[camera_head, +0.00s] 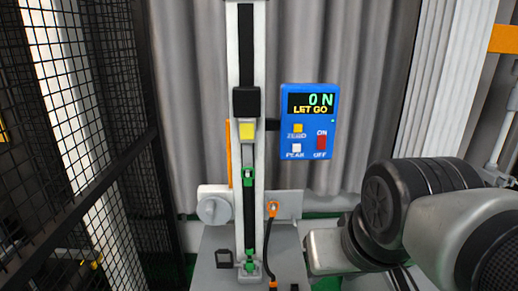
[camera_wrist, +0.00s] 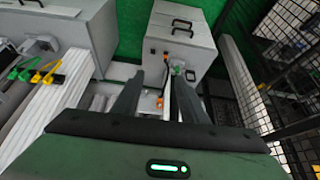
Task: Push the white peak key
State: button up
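The white peak key (camera_head: 297,147) is a small square at the lower left of the blue gauge panel (camera_head: 287,118) in the head view, just above the label PEAK. A yellow zero key (camera_head: 298,128) is above it and a red ON/OFF switch (camera_head: 321,142) is to its right. The display (camera_head: 311,104) reads 0 N and LET GO. My gripper (camera_wrist: 159,78) shows in the wrist view with its two dark fingers apart and nothing held between them. The gripper's fingers are not visible in the head view. The panel does not show in the wrist view.
The tower's upright rail (camera_head: 247,45) stands left of the panel, with a black block (camera_head: 246,102) on it. Black mesh fencing (camera_head: 95,90) is at left and grey curtain (camera_head: 345,50) behind. The wrist view shows a grey case (camera_wrist: 180,45) and yellow and green clips (camera_wrist: 40,76).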

grip_shut()
dwell(1.5)
